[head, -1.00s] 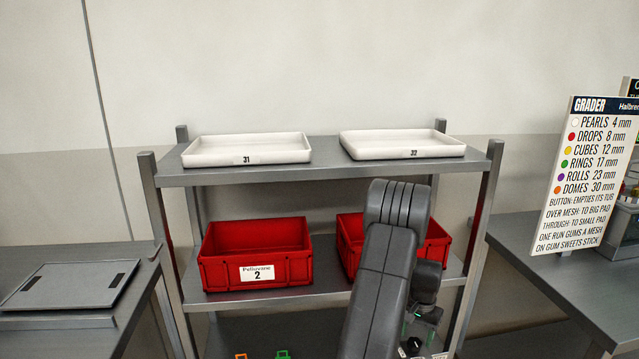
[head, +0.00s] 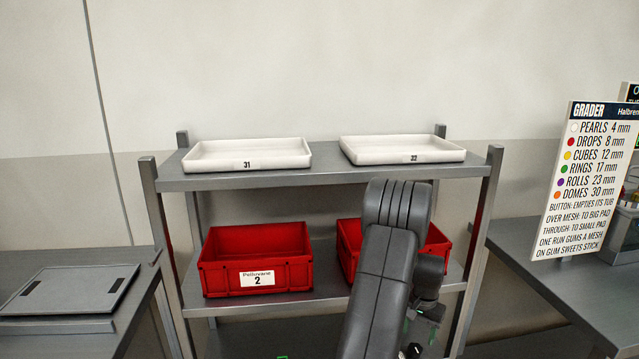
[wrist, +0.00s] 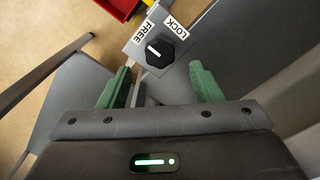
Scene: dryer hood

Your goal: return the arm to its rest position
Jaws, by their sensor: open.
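My arm stands folded in front of the shelf rack in the head view, its upper links covering part of the right red bin. My gripper shows in the wrist view (wrist: 160,85), with two green fingers spread apart and nothing between them. Beyond the fingertips is a grey plate with a black knob (wrist: 160,50), labelled FREE and LOCK. The knob appears apart from the fingers. In the head view the fingers are mostly hidden behind my arm.
The rack (head: 330,178) holds white trays 31 (head: 247,154) and 32 (head: 402,149) on top. Below are a red bin labelled 2 (head: 256,259) and another red bin (head: 348,246). A bench (head: 70,250) stands left. The GRADER sign (head: 590,180) stands over a bench at right.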

